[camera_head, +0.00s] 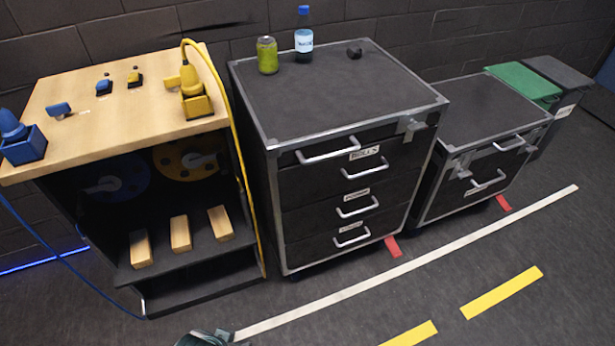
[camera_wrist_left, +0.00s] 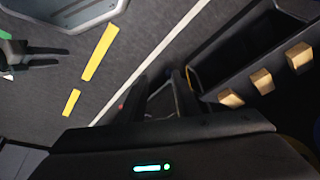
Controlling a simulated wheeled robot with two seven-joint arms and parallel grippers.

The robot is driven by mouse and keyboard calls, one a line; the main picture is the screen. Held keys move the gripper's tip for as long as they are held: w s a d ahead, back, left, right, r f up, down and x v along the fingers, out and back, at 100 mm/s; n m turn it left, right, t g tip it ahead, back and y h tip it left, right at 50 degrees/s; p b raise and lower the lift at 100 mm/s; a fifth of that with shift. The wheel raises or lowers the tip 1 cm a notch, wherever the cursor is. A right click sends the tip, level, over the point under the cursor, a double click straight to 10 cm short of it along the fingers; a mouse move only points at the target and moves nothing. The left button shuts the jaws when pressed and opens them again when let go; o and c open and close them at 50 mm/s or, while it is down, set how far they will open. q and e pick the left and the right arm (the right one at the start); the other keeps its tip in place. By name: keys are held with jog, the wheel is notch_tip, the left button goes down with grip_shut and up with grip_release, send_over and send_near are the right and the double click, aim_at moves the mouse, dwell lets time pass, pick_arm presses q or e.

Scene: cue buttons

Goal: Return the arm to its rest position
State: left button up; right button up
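My left gripper (camera_wrist_left: 165,92) shows in the left wrist view with its two dark fingers apart and nothing between them. It hangs over the floor, clear of the furniture. A small grey part of my arm or gripper peeks in at the bottom edge of the head view; most of it is out of frame. My right gripper (camera_wrist_left: 46,56) seems to be the dark two-pronged shape at the left of the left wrist view. Its fingers look apart and empty. It is not visible in the head view.
A wooden-topped bench (camera_head: 110,88) holds a blue device (camera_head: 24,148) and a yellow device (camera_head: 196,104). A black drawer cabinet (camera_head: 340,95) bears a green can (camera_head: 267,56) and a bottle (camera_head: 304,36). A lower cabinet (camera_head: 480,105) stands right. The floor in front is clear.

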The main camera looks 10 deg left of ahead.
pick_arm(q)
jog(key=d+f+t, duration=0.1)
jog(key=d+f, duration=0.1)
jog(key=f, duration=1.2)
jog(key=d+f+t+h, duration=0.1)
jog(key=d+f+t, duration=0.1)
jog(key=f, duration=1.1)
jog(key=shift+s+d+f+m, duration=0.3)
jog(key=shift+d+f, duration=0.1)
jog(key=shift+d, duration=0.05)
